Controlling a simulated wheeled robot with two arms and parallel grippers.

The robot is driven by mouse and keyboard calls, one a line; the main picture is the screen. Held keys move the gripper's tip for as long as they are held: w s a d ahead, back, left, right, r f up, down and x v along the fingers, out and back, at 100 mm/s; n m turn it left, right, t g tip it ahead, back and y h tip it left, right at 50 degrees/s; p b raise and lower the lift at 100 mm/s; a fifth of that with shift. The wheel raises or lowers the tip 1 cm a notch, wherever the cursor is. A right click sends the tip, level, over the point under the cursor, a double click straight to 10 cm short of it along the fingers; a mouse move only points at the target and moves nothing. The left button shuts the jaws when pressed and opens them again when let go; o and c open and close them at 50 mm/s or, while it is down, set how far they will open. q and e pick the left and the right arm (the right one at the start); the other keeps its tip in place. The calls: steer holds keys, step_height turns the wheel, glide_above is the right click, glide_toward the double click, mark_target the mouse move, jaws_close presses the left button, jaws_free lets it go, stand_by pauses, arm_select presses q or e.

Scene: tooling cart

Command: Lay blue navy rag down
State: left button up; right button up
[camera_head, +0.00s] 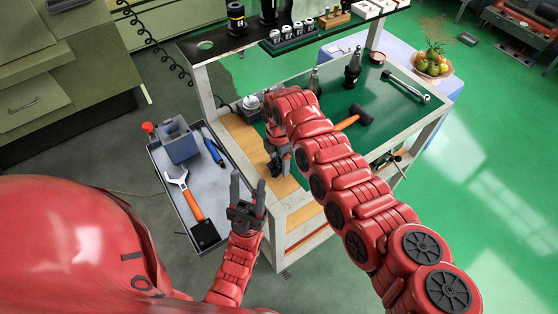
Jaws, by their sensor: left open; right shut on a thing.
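My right gripper (277,162) reaches down over the cart's near left corner, above the wooden strip of its top. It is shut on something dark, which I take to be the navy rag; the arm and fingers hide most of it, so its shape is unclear. I cannot tell whether it touches the cart top. My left gripper (248,190) is open and empty, fingers pointing up, between the side tray and the cart's near corner.
The cart top (335,95) has a green mat with a mallet (355,117), a ratchet (406,86) and dark tool holders (353,68). An upper shelf (215,44) overhangs the back.

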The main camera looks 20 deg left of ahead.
steer(key=shift+f+b, duration=0.6)
stand_by(0.3)
steer(key=o, duration=1.2)
steer(key=shift+r, duration=0.1)
steer(key=shift+r+b, duration=2.45)
steer(key=shift+r, duration=6.2)
